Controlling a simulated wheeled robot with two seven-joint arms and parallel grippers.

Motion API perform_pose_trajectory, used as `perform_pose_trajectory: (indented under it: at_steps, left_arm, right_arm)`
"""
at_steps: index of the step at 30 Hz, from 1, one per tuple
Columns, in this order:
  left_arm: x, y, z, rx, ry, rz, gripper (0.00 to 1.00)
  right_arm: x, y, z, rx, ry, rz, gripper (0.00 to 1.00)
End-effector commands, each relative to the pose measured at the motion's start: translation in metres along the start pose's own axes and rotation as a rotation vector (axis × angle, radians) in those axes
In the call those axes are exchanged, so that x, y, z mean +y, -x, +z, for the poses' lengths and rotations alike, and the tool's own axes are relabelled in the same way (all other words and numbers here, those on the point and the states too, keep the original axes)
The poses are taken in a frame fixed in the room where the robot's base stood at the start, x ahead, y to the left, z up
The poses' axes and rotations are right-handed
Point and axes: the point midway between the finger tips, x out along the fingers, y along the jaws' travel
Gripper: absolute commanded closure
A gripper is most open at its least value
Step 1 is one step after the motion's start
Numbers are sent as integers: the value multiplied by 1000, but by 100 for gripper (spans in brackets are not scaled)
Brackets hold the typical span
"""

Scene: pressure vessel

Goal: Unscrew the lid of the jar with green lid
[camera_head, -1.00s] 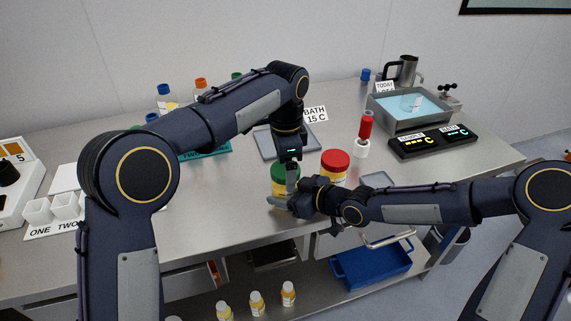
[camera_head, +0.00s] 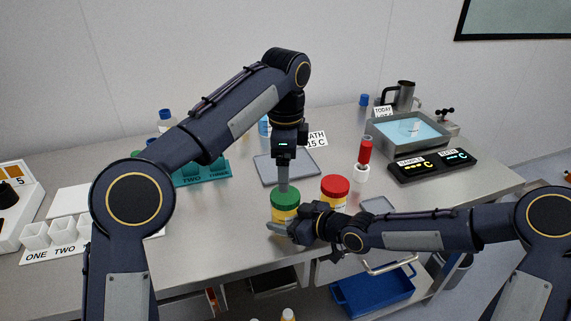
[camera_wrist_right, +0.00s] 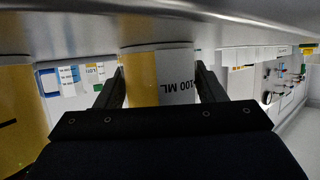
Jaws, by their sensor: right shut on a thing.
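The jar with the green lid (camera_head: 284,198) stands near the front edge of the bench, with its yellow body (camera_head: 283,213) below the lid. The lid sits on top of the jar. My right gripper (camera_head: 285,228) is shut on the jar's body; the right wrist view shows the jar (camera_wrist_right: 158,78) with its "100 ML" label between the fingers. My left gripper (camera_head: 283,187) points straight down just above the green lid. Its fingers show edge-on as one narrow strip, so I cannot tell whether they are open or shut.
A jar with a red lid (camera_head: 335,186) stands just right of the green-lidded one. A grey plate (camera_head: 288,170) lies behind. A red-topped white bottle (camera_head: 364,157), a water bath (camera_head: 411,129) and black displays (camera_head: 432,164) are further right. White cups (camera_head: 62,231) stand at the left.

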Motion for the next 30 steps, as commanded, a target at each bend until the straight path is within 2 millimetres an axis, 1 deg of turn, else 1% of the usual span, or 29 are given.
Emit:
perform_pose_trajectory:
  at_steps: [5, 9, 15, 19, 27, 30]
  left_arm:
    - [0, -22, 2, -3, -7, 5, 15]
    - [0, -45, 1, -2, -7, 5, 15]
    - [0, -68, 1, -1, -5, 1, 15]
    - [0, -75, 0, 0, -5, 1, 15]
    - [0, -76, 0, 0, -5, 0, 15]
    - [0, -76, 0, 0, -5, 1, 28]
  right_arm:
    - [0, 0, 0, 1, 0, 0, 100]
    - [0, 0, 0, 1, 0, 0, 100]
    - [0, 0, 0, 1, 0, 0, 100]
    - [0, 0, 0, 1, 0, 0, 100]
    - [0, 0, 0, 1, 0, 0, 100]
    - [0, 0, 0, 1, 0, 0, 100]
